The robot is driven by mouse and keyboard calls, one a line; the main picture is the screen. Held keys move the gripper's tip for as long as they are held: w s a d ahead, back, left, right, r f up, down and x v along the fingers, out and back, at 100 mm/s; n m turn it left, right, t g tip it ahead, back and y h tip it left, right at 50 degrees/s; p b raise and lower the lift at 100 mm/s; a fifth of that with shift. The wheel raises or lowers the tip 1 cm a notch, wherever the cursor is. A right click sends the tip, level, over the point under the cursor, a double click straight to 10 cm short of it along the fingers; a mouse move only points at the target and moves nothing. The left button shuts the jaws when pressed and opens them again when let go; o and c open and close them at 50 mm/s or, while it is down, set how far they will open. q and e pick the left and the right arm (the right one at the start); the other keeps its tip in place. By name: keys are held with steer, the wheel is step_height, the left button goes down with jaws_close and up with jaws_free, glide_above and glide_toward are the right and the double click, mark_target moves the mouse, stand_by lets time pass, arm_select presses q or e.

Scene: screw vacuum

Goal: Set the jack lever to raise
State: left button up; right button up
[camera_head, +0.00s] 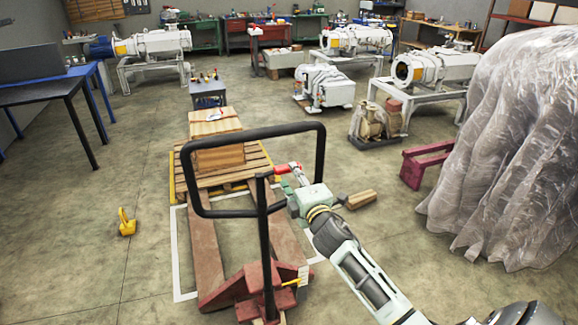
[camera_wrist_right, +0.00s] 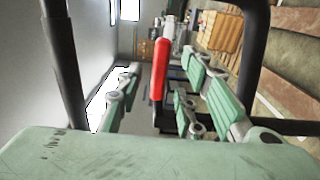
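The pallet jack has a black loop handle (camera_head: 252,134) on an upright post, above a red base (camera_head: 262,287). Its small red jack lever (camera_head: 288,168) sits at the right side of the handle. In the right wrist view the red lever (camera_wrist_right: 160,68) stands between the two green fingers. My right gripper (camera_head: 290,184) is at the lever, just right of the handle post. It also shows in the right wrist view (camera_wrist_right: 165,95), with its fingers apart and a gap on each side of the lever. I cannot tell whether either finger touches it. My left gripper is not in view.
A wooden pallet (camera_head: 228,168) with a wooden crate (camera_head: 217,140) stands beyond the handle. A yellow object (camera_head: 126,222) lies on the floor at left. A plastic-covered bulk (camera_head: 510,150) stands at right. The floor between the jack and the yellow object is clear.

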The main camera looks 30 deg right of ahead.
steer(key=x, duration=0.4)
steer(key=shift+w+p, duration=0.15)
steer(key=shift+p, duration=0.2)
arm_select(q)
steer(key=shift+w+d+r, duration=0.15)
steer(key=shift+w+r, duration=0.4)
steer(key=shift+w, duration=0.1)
arm_select(e)
steer(key=shift+w+d, duration=0.1)
steer(key=shift+w, duration=0.25)
steer(key=shift+c, duration=0.2)
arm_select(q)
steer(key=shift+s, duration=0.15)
arm_select(e)
jaws_close()
